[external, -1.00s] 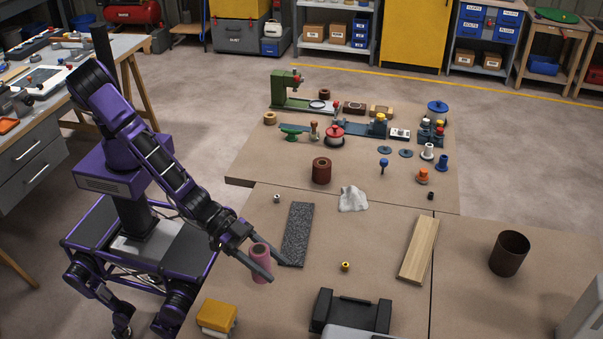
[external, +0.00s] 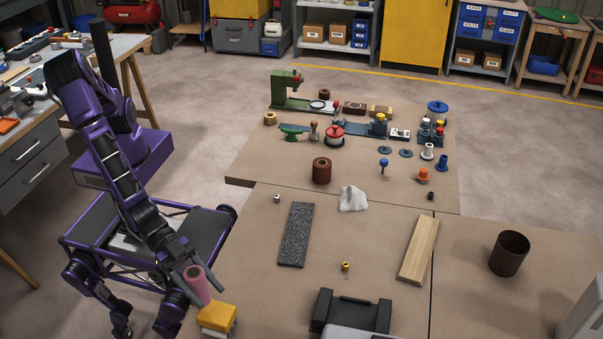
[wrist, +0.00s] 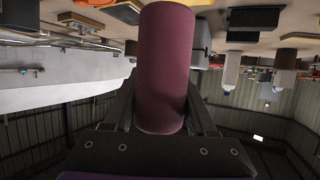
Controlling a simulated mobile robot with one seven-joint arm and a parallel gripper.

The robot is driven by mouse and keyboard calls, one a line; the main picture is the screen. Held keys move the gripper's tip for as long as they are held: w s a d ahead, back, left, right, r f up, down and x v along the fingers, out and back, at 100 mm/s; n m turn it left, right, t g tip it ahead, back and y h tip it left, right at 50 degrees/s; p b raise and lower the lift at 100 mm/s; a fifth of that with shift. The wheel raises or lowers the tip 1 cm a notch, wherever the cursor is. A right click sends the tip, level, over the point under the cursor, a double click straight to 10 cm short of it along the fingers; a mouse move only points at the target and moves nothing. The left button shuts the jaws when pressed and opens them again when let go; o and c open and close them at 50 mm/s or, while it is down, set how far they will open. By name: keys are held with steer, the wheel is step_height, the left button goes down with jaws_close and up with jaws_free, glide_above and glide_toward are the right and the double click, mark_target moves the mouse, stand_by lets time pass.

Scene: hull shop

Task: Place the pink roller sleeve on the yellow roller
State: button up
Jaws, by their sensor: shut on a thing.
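The pink roller sleeve (external: 196,283) is a dull pink tube held between the fingers of my gripper (external: 194,286). It leans slightly in the external view, just behind and left of a yellow block-shaped thing (external: 217,317) with a pale underside at the table's near left edge. I cannot tell whether they touch. In the wrist view the sleeve (wrist: 165,65) fills the middle, with my gripper's fingers (wrist: 165,112) on both sides of it. I cannot make out a clear yellow roller; the yellow block may be it.
A black cradle-like fixture (external: 350,312) stands at the near middle. A dark speckled strip (external: 296,234), a wooden board (external: 418,250), a white cloth (external: 352,199) and a brown cup (external: 509,254) lie farther in. A small brass piece (external: 345,267) stands alone. Bare table lies between them.

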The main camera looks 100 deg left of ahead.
mark_target(205, 298)
steer(key=shift+f, duration=1.6)
steer(key=shift+f, duration=0.1)
steer(key=shift+f+b, duration=0.15)
steer(key=shift+b, duration=0.2)
steer(key=o, duration=1.4)
steer(key=shift+c, duration=0.2)
steer(key=shift+r+p, duration=0.35)
steer(key=v, duration=1.2)
